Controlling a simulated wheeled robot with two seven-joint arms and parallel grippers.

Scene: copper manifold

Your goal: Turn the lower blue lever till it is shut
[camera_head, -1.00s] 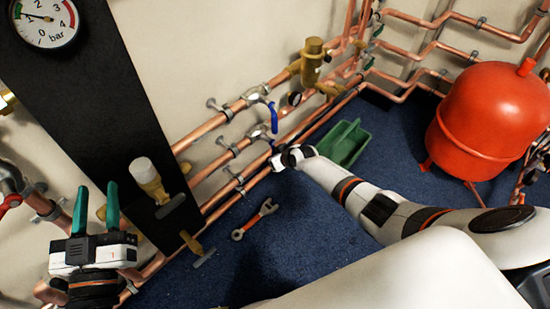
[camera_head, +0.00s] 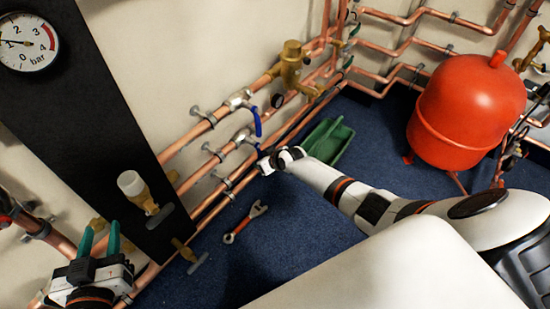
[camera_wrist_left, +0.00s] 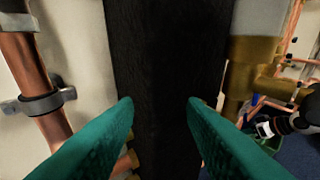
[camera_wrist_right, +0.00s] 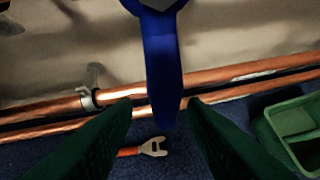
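The lower blue lever (camera_wrist_right: 163,70) hangs down from its valve in the right wrist view, its lower end between my right fingertips (camera_wrist_right: 160,104). The fingers are open, with a gap showing on each side of the lever; I cannot tell whether they touch it. In the head view my right gripper (camera_head: 268,163) is at the lower valve (camera_head: 244,140) and hides most of that lever. My left gripper (camera_head: 101,238) is open and empty at the lower left. Its teal fingers also show apart in the left wrist view (camera_wrist_left: 160,102), facing a black panel.
The upper blue lever (camera_head: 257,122) hangs just above. Copper pipes (camera_head: 205,128) run along the wall. A black panel (camera_head: 75,110) with a gauge (camera_head: 22,42) stands left. A wrench (camera_head: 245,222) and green tray (camera_head: 330,140) lie on the blue floor, with a red tank (camera_head: 465,115) at right.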

